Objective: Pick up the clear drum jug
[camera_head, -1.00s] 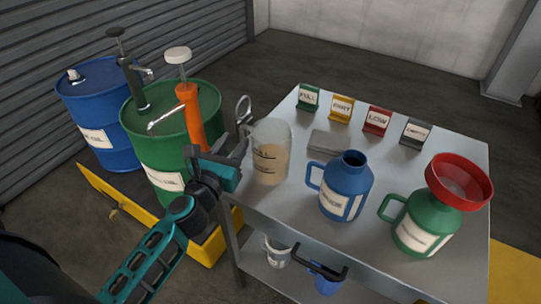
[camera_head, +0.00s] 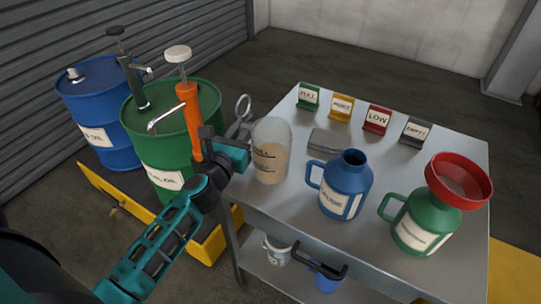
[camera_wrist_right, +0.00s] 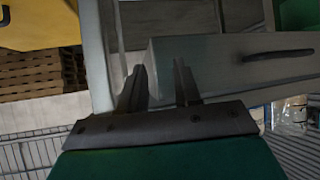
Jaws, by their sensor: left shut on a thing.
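The clear drum jug (camera_head: 271,150) stands upright at the left edge of the metal table, with brownish liquid in its lower part and dark level marks on its wall. My left gripper (camera_head: 240,148) is at the jug's left side, shut on its handle, which is mostly hidden behind the fingers. The jug looks to be resting on the tabletop. My right gripper (camera_wrist_right: 160,88) shows only in the right wrist view, with its two dark fingers apart and nothing seen between them.
A blue jug (camera_head: 346,187) and a green jug (camera_head: 421,225) with a red funnel (camera_head: 460,181) stand to the right on the table (camera_head: 300,222). Several label stands line its back. A green drum (camera_head: 165,150) with an orange pump (camera_head: 190,115) stands close left. A blue drum (camera_head: 92,105) is beyond.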

